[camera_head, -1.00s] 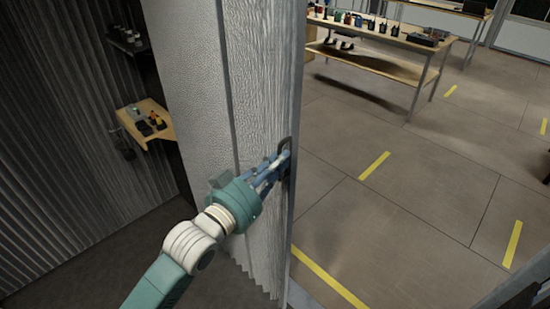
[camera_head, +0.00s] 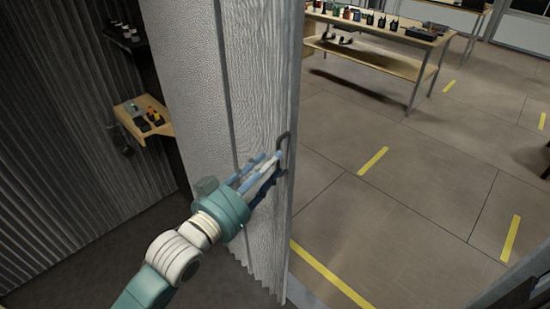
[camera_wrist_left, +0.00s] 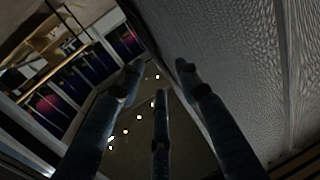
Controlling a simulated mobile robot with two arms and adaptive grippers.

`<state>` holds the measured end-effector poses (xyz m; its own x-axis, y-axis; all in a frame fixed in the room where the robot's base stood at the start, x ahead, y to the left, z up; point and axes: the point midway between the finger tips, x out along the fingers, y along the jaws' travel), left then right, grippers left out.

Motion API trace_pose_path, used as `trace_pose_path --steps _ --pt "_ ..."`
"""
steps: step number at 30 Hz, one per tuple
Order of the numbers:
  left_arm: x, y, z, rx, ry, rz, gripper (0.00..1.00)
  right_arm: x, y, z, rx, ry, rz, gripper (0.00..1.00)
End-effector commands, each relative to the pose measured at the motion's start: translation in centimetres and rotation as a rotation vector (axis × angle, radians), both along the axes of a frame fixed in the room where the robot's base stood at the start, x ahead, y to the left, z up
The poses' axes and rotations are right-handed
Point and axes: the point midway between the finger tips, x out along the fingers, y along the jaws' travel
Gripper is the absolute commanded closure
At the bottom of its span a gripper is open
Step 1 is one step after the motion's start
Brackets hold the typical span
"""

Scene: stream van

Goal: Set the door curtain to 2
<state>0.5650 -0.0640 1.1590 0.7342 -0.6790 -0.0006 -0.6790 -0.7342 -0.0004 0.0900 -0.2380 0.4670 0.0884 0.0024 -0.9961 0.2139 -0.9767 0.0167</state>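The door curtain (camera_head: 215,90) is a grey, textured, folded panel hanging upright in the middle of the head view. A dark handle (camera_head: 284,150) sits on its right edge strip. My left gripper (camera_head: 270,165) is in front of the curtain's edge, with its fingers spread beside the handle. Whether a finger touches the handle is hard to tell. In the left wrist view the three fingers (camera_wrist_left: 158,85) stand apart with nothing between them, and the curtain (camera_wrist_left: 235,60) fills the right side. No number marking shows. My right gripper is out of view.
Right of the curtain is an open floor (camera_head: 430,190) with yellow tape strips (camera_head: 373,161). A workbench (camera_head: 385,65) with several small devices stands at the back. On the left, a small wooden shelf (camera_head: 143,120) is by a dark corrugated wall (camera_head: 60,150).

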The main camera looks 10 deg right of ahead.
Motion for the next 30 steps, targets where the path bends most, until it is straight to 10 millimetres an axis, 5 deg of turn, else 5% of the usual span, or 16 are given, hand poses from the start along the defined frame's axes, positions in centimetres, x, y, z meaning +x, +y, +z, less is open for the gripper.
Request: trace_pose_path --steps 12,30 --pt "-5.6 5.3 -0.2 0.002 0.002 0.001 0.65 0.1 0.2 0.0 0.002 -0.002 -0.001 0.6" --pt "-6.3 5.8 0.0 -0.001 0.001 0.0 0.65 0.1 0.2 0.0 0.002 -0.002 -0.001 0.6"
